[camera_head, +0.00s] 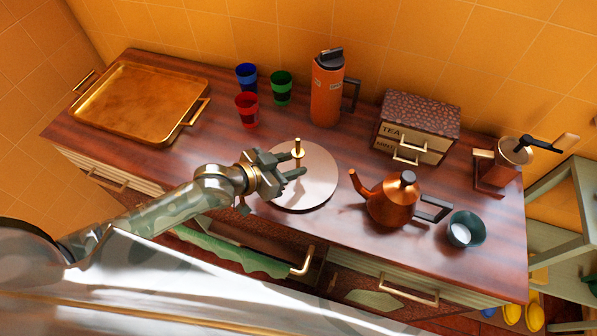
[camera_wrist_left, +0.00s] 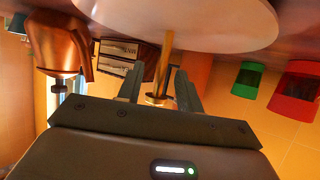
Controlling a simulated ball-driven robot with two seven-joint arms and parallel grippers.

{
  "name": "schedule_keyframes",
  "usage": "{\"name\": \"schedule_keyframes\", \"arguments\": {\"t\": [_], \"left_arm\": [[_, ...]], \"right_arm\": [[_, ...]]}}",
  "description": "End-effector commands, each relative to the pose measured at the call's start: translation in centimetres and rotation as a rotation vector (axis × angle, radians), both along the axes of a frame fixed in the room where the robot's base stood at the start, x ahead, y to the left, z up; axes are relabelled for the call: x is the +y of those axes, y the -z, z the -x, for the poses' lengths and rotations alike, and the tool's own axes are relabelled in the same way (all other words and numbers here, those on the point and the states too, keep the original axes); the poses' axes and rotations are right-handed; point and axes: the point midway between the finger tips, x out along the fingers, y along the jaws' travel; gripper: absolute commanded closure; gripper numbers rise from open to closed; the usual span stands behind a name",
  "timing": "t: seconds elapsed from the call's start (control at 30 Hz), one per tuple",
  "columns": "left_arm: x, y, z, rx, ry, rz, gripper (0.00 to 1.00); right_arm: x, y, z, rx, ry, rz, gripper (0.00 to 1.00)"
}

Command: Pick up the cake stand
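The cake stand (camera_head: 312,190) is a round pale plate with a thin gold post and knob (camera_head: 298,147) at its middle. It rests on the dark wooden counter. My left gripper (camera_head: 287,164) reaches over the plate from the left, at the post. In the left wrist view, which is upside down, the plate (camera_wrist_left: 180,12) is at the top. The gold post (camera_wrist_left: 163,72) shows between the two fingers of the left gripper (camera_wrist_left: 160,92), which look spread with gaps beside it. Contact cannot be told. My right gripper is in neither view.
Blue, green and red cups (camera_head: 247,110) and an orange flask (camera_head: 327,88) stand behind the plate. A copper teapot (camera_head: 391,203), a teal bowl (camera_head: 467,229), a tea box (camera_head: 415,125) and a grinder (camera_head: 498,165) are to the right. A gold tray (camera_head: 140,102) lies left. An open drawer (camera_head: 225,250) is below.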

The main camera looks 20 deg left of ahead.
Motion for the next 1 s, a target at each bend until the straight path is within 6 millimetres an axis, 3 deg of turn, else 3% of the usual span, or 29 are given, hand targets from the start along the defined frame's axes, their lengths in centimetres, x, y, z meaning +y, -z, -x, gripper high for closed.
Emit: {"name": "schedule_keyframes", "arguments": {"t": [0.27, 0.53, 0.57, 0.7, 1.0], "left_arm": [[-2.0, 2.3, -3.2, -0.001, 0.0, 0.001, 0.64], [-2.2, 2.3, -3.5, -0.001, 0.001, -0.001, 0.64], [-2.2, 2.3, -3.5, -0.001, 0.001, -0.001, 0.67], [-2.2, 2.3, -3.5, -0.001, 0.0, -0.002, 1.0], [-2.2, 2.2, -3.6, -0.002, 0.0, 0.0, 1.0]], "right_arm": [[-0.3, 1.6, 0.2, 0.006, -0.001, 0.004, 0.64], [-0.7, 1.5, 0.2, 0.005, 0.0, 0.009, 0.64], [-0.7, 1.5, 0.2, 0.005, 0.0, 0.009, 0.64], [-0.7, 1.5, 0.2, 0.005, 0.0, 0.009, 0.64], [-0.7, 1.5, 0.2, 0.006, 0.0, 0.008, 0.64]]}}
